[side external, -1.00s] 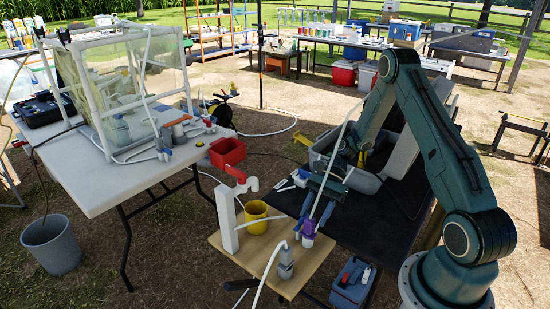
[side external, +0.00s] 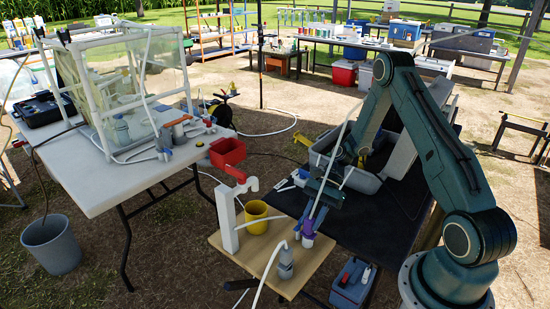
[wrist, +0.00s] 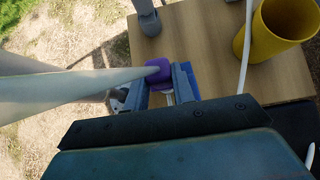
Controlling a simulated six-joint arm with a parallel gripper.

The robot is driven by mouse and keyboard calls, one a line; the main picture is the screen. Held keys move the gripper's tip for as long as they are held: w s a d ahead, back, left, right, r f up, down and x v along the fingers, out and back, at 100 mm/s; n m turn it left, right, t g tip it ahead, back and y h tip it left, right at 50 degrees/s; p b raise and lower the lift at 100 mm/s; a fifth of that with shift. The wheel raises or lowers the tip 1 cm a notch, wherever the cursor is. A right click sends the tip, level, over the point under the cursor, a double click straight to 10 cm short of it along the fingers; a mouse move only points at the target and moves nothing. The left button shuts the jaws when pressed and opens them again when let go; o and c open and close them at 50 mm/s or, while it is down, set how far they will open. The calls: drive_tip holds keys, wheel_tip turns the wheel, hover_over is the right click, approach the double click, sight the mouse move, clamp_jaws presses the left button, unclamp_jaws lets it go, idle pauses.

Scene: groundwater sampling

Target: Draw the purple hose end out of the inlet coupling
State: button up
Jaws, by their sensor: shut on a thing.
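The purple hose end (side external: 308,228) sits upright at the right edge of the wooden board, with its pale hose (side external: 319,203) rising from it. In the wrist view the purple hose end (wrist: 158,72) is between the fingers of my gripper (wrist: 165,82), which is shut on it. The pale hose (wrist: 70,88) crosses that view to the left. In the side view my gripper (side external: 308,222) reaches down to it. A pale fitting (side external: 307,242), apparently the inlet coupling, shows just below the purple part. I cannot tell whether the two are still joined.
A grey fitting (side external: 286,263) with a white hose stands close by on the board (side external: 255,266). A yellow cup (side external: 256,216) and white post (side external: 228,220) stand behind. A grey bin (side external: 345,178) lies beyond on the dark table (side external: 375,218).

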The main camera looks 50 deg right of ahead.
drive_tip(key=shift+r, duration=0.45)
drive_tip(key=shift+r, duration=0.35)
drive_tip(key=shift+r, duration=0.35)
drive_tip(key=shift+r, duration=0.35)
drive_tip(key=shift+r, duration=0.35)
drive_tip(key=shift+r, duration=0.35)
drive_tip(key=shift+r, duration=0.35)
drive_tip(key=shift+r, duration=0.35)
